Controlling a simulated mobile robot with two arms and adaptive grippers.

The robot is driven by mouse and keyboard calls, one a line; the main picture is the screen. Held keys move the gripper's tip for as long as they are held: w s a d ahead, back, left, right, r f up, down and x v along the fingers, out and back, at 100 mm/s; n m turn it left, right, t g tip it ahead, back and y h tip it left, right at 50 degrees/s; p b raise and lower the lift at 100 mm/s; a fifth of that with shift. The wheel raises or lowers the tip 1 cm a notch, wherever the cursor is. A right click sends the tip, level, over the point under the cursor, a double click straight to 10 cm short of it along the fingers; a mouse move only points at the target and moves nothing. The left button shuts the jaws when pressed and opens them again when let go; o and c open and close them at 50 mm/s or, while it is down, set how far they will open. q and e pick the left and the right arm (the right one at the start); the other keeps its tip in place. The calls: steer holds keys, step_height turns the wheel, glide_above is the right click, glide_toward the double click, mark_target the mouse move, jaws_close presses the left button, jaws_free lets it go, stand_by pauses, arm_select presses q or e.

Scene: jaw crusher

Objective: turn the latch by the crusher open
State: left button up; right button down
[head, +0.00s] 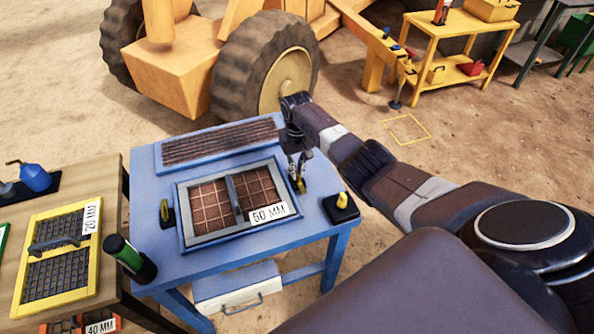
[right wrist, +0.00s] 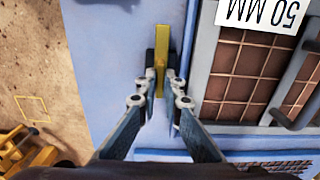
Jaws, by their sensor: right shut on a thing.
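The latch by the crusher is a yellow bar (right wrist: 161,42) on a dark mount at the side of the 50 mm screen (head: 208,205). In the right wrist view it runs along the screen frame's edge. My right gripper (right wrist: 161,82) is shut on the latch, one finger on each side of the bar. In the head view my right gripper (head: 298,178) reaches down to the right edge of the screen and mostly hides the latch. My left gripper is in neither view.
A second yellow latch (head: 164,211) is on the screen's left side. A black block with a yellow knob (head: 342,201) sits on the blue table's right corner. A large wheel (head: 268,75) is behind.

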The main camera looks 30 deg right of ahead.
steer(key=c, duration=2.1)
jaws_free()
steer(key=shift+r, duration=0.1)
step_height(320, 180, up, 12)
